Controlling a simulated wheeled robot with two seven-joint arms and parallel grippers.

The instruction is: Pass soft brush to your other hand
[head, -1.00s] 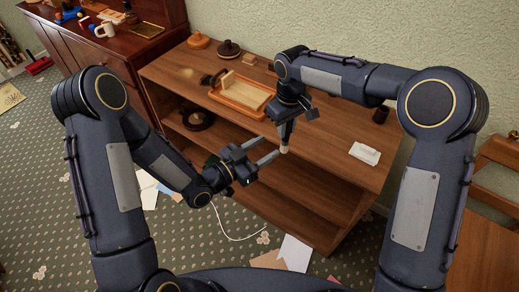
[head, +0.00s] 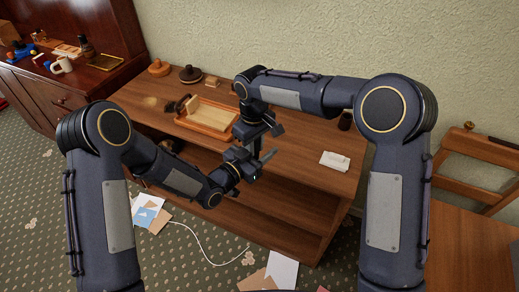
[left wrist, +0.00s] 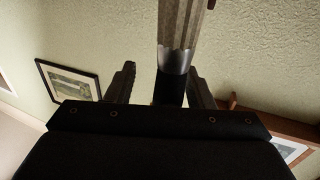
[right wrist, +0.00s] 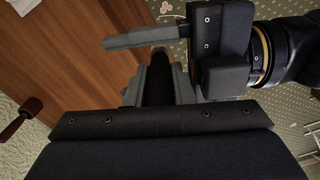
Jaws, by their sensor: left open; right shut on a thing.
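The soft brush shows in the left wrist view (left wrist: 182,25), with pale brown bristles, a silver ferrule and a dark handle. My right gripper (right wrist: 158,88) is shut on it; in the right wrist view the dark handle (right wrist: 157,78) lies between the fingers. My left gripper (left wrist: 161,85) is open, with its fingers spread on either side of the brush's handle and ferrule. I cannot tell whether they touch it. In the head view my left gripper (head: 262,165) is close below my right gripper (head: 257,138), and the brush is mostly hidden between them.
Below and behind the grippers is a wooden shelf unit (head: 300,165) with an orange tray (head: 207,130) on top. Papers (head: 281,270) and a white cable (head: 205,250) are on the floor.

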